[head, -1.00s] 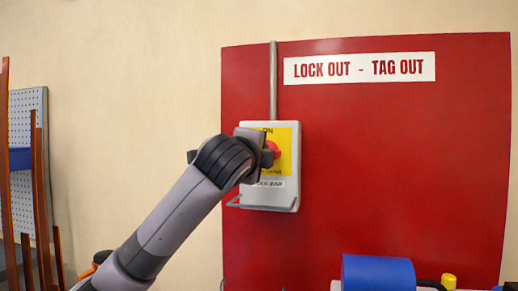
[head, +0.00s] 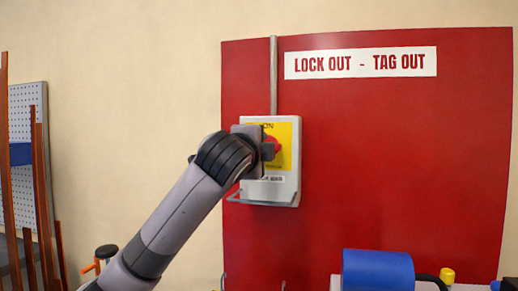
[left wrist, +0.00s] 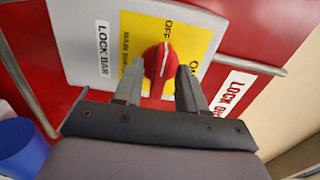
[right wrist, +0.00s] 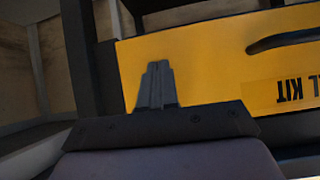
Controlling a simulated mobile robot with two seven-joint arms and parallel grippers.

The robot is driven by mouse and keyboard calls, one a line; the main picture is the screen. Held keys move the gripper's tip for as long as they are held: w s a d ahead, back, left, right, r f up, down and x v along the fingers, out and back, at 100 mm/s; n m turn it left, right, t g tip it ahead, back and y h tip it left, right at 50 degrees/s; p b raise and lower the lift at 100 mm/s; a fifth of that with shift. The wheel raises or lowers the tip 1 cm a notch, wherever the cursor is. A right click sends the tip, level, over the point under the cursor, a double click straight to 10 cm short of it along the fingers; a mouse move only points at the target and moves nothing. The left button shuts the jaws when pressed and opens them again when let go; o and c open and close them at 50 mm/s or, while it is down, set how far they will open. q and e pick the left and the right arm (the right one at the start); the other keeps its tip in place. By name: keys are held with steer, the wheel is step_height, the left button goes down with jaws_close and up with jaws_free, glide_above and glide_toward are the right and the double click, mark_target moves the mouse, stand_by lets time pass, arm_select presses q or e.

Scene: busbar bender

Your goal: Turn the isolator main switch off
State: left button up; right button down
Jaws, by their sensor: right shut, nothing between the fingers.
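The isolator main switch is a light grey box (head: 284,188) with a yellow plate and a red rotary knob, fixed to a red board. In the left wrist view the red knob (left wrist: 160,62) has a white mark at its end nearest the OFF label (left wrist: 167,31); the ON label (left wrist: 193,69) is to the right. My left gripper (left wrist: 158,75) is open, with one finger on each side of the knob's ridge and visible space between. It partly hides the knob in the head view. My right gripper (right wrist: 157,70) is shut and empty.
A grey conduit (head: 274,75) runs above the switch. A metal lock bar (head: 262,203) is at its lower edge. A blue cylinder (head: 378,270) stands lower right. A yellow case (right wrist: 215,65) is in front of my right gripper. Orange posts (head: 40,200) stand left.

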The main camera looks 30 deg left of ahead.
arm_select(q)
steer(key=shift+s, duration=0.1)
steer(key=b+v, duration=0.1)
steer(key=v, duration=0.6)
stand_by(0.4)
